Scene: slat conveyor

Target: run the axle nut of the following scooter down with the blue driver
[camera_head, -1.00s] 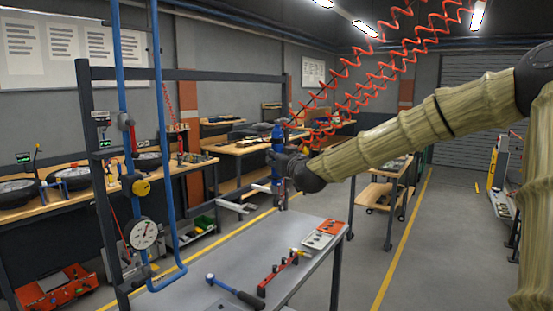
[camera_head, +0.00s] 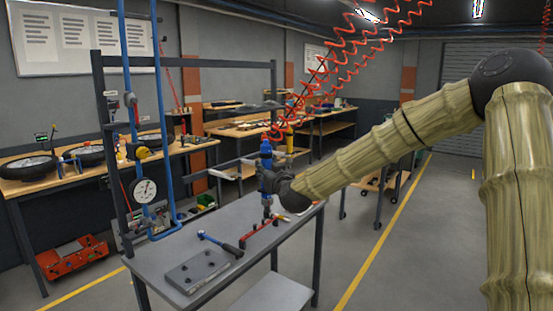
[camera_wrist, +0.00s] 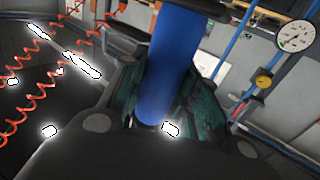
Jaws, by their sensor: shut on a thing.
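The blue driver (camera_head: 266,148) stands about upright in my gripper (camera_head: 268,181), which is shut on it. A coiled red hose rises from above it. No scooter and no axle nut can be made out in these frames.
The grey bench (camera_head: 165,252) carries a blue-and-black hand tool (camera_head: 220,243) and a grey plate with holes (camera_head: 197,271). A blue pipe frame with a gauge (camera_head: 144,190) stands at the bench's left. Wheels (camera_head: 28,166) lie on a back bench. The floor at right is clear.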

